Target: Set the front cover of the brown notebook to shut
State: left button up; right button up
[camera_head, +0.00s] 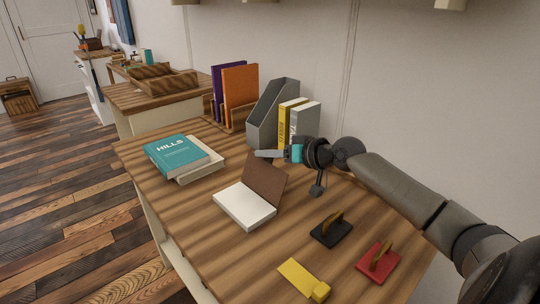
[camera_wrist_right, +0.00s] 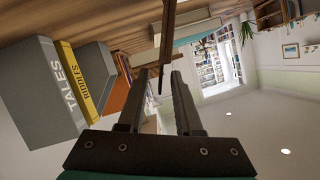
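The brown notebook lies open on the wooden desk. Its white pages (camera_head: 245,205) are flat, and its brown front cover (camera_head: 267,180) stands raised, leaning back at the far right side of the pages. My right gripper (camera_head: 262,154) is just above and behind the cover's top edge, with its fingers pointing left. In the right wrist view the fingers (camera_wrist_right: 158,74) are apart, and the cover shows nearly edge-on as a thin brown strip (camera_wrist_right: 168,35) reaching down between them. I cannot tell whether they touch it. My left gripper is not in view.
A teal book (camera_head: 172,157) lies on a pale one at the left. A grey file holder (camera_head: 272,113) and upright books stand behind. A black stamp-like block (camera_head: 331,230), a red one (camera_head: 378,262) and a yellow item (camera_head: 300,278) lie in front right.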

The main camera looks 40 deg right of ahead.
grip_shut()
dwell(0.3)
dwell(1.2)
